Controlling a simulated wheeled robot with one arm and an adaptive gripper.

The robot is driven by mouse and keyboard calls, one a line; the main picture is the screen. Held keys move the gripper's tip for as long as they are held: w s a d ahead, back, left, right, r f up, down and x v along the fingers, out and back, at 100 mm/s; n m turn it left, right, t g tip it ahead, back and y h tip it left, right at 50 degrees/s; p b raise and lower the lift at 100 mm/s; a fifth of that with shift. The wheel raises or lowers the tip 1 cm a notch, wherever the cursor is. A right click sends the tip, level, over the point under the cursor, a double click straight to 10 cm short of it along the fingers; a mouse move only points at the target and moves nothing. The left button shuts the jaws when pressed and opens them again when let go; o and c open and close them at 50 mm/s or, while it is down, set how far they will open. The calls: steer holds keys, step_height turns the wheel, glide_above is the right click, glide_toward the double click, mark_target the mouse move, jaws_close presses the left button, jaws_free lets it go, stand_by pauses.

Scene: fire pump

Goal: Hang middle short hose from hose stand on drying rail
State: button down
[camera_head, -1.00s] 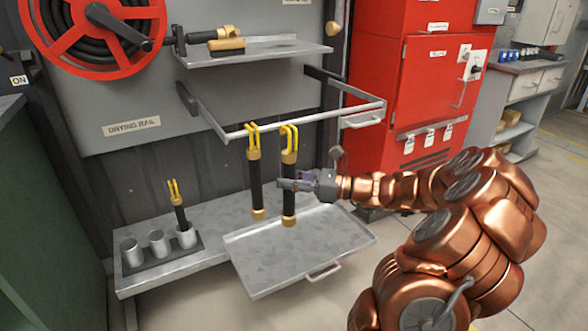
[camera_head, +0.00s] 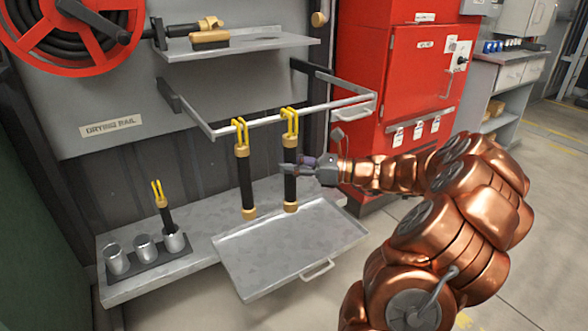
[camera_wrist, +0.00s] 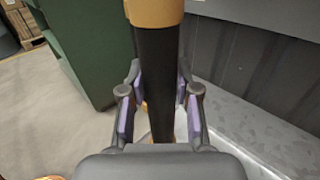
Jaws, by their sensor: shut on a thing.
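The middle short hose (camera_head: 290,185) is black with gold collars and a yellow double hook on top. It hangs upright in my gripper (camera_head: 288,169), which is shut around its black body. In the wrist view my gripper (camera_wrist: 159,112) has one finger on each side of the hose (camera_wrist: 157,65). Its hook tops stand slightly above the front bar of the drying rail (camera_head: 335,110) and overlap it in the picture. I cannot tell whether they are over the bar. Another short hose (camera_head: 246,185) hangs on the rail to the left. The hose stand (camera_head: 148,266) has a hose (camera_head: 165,212) in its right cup; its left and middle cups look empty.
A metal tray (camera_head: 285,262) lies below the hanging hoses, on or in front of the grey bench (camera_head: 120,288). A shelf (camera_head: 240,48) with a brush is above the rail. A red cabinet (camera_head: 415,75) stands to the right, close behind my forearm.

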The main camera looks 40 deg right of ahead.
steer(key=w+f+b, duration=0.1)
steer(key=w, duration=0.4)
steer(key=shift+w+d+f+b, duration=0.25)
steer(key=shift+w+f+b, duration=0.05)
steer(key=shift+w, duration=0.1)
stand_by(0.5)
steer(key=c, duration=0.8)
jaws_free()
steer(key=shift+o, duration=0.2)
steer(key=shift+f, duration=0.1)
steer(key=v, duration=1.2)
